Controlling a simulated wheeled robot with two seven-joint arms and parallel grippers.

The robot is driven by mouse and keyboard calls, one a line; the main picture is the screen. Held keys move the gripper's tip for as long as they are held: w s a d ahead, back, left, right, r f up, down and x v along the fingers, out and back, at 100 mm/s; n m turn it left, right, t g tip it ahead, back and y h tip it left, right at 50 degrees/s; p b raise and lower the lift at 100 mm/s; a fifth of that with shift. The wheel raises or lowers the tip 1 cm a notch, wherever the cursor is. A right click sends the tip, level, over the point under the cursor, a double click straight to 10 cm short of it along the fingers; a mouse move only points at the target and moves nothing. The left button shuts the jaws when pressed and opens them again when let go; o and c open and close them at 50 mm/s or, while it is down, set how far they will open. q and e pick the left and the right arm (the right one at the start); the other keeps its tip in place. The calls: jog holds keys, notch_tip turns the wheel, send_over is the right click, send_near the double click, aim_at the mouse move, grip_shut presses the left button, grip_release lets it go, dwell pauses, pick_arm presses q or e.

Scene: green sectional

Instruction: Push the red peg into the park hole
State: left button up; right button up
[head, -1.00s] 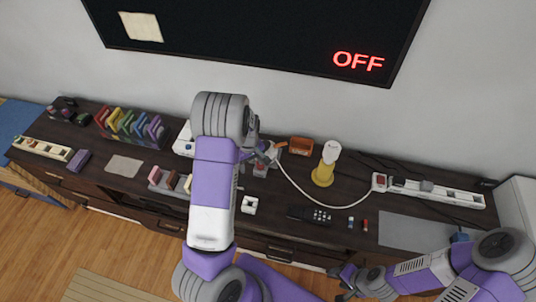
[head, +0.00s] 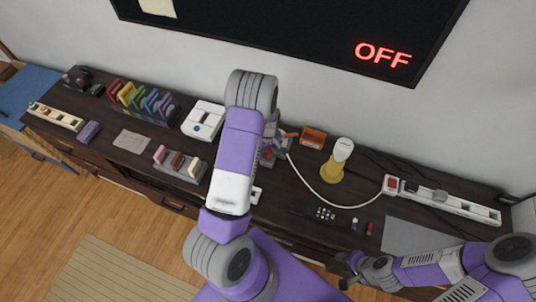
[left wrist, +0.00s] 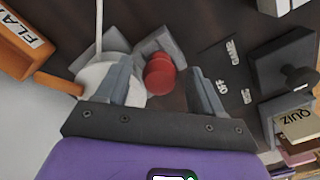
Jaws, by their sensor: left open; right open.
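The red peg (left wrist: 160,75) shows in the left wrist view as a short red cylinder with a rounded end, beside a grey block (left wrist: 160,45). My left gripper (left wrist: 160,67) is open. Its two fingers stand on either side of the peg in that view; I cannot tell how far above it they are. In the head view my left gripper (head: 274,150) is over the desk, left of the yellow lamp-like object (head: 331,170). My right gripper (head: 350,270) is open and empty near the desk's front edge. I cannot make out the park hole.
A white round base (left wrist: 92,82) with a cable and an orange box (left wrist: 15,45) lie close to my left fingers. A dark block with a knob (left wrist: 285,65) and a QUIZ box (left wrist: 300,125) are at right. A power strip (head: 450,204) lies right on the desk (head: 290,205).

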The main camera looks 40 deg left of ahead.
pick_arm(q)
jog(key=c, duration=1.1)
